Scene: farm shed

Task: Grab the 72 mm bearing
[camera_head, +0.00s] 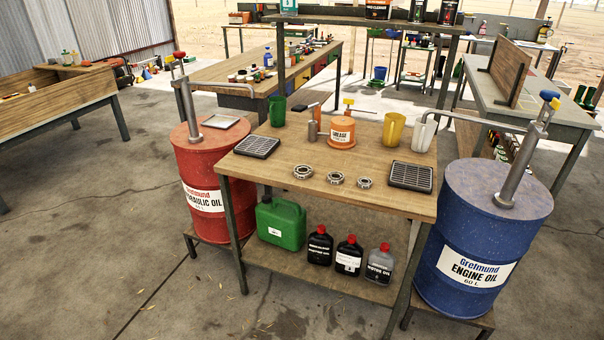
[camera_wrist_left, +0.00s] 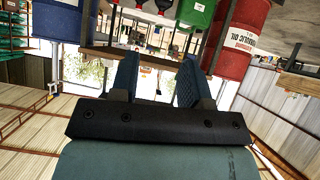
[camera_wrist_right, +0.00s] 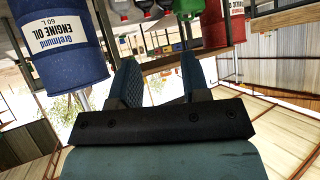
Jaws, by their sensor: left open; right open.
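No size marking is readable, so I cannot tell which is 72 mm. My left gripper (camera_wrist_left: 157,72) is open and empty in the left wrist view. My right gripper (camera_wrist_right: 160,72) is open and empty in the right wrist view. Neither gripper shows in the head view, and both are away from the bearings.
Two black grid trays (camera_head: 257,146) (camera_head: 410,176) flank the bearings. Behind them stand an orange grease tub (camera_head: 342,133), a green mug (camera_head: 277,111) and a yellow jug (camera_head: 394,129). A red drum (camera_head: 208,170) and a blue drum (camera_head: 480,235) stand beside the table. Open floor lies in front.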

